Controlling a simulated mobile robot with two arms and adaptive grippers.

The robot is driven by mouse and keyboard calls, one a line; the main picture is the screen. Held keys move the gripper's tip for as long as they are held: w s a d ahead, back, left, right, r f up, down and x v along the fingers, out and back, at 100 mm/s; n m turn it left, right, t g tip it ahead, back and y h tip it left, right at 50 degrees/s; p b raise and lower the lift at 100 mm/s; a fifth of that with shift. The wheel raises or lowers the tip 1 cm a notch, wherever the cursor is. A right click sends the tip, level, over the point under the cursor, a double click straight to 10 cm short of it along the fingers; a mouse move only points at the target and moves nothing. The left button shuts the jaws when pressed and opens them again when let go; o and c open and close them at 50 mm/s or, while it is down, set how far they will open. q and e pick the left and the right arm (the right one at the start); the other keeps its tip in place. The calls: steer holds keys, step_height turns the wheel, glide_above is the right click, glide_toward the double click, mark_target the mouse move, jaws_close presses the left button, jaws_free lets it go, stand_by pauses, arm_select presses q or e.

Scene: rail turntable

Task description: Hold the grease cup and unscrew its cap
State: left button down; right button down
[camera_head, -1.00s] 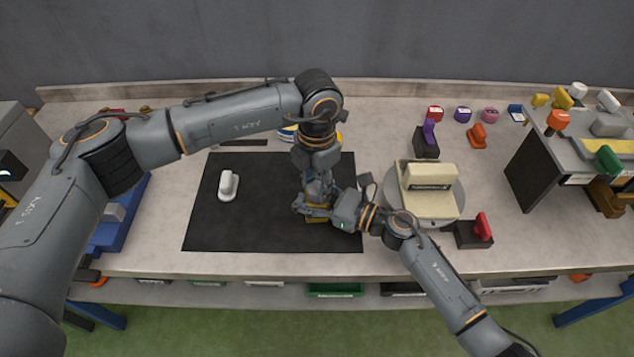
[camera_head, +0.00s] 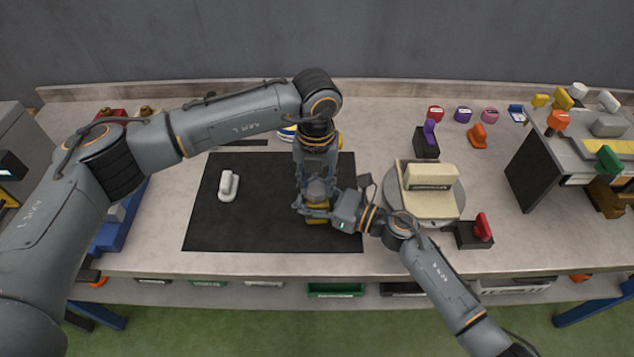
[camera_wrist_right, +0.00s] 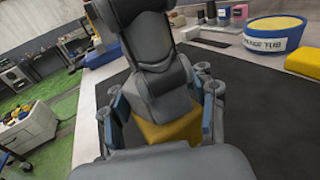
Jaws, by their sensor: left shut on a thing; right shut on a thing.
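A yellow body, which I take as the grease cup (camera_head: 318,218), is on the black mat under my grippers. It also shows as a yellow block in the right wrist view (camera_wrist_right: 172,133). My left gripper (camera_head: 319,192) points straight down from above and is shut on the cap, which its fingers hide. My right gripper (camera_head: 318,208) comes in low from the right and is shut on the cup, with its fingers at both sides of it. Whether the cap has lifted off the cup cannot be seen.
A white handled piece (camera_head: 228,186) lies on the mat (camera_head: 260,225) at left. A cream block stands on the round turntable (camera_head: 444,222) at right. A blue and yellow grease tub (camera_wrist_right: 275,42) is behind the mat. The mat's front left is clear.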

arm_select(q)
steer(key=shift+s+a+f+n, duration=0.1)
steer(key=shift+s+f+n, duration=0.05)
steer(key=shift+f+n, duration=0.15)
arm_select(e)
steer(key=shift+w+r, duration=0.15)
steer(key=shift+r, duration=0.25)
arm_select(q)
steer(key=n, duration=0.3)
steer(key=shift+s+n, duration=0.1)
steer(key=shift+n, duration=0.2)
arm_select(e)
steer(key=shift+w+r, duration=0.1)
arm_select(q)
steer(key=shift+n, duration=1.2)
arm_select(e)
steer(key=shift+d, duration=0.1)
arm_select(q)
steer(key=n, duration=0.2)
steer(key=shift+s+n, duration=0.15)
steer(key=shift+n, duration=0.15)
steer(key=shift+r, duration=0.4)
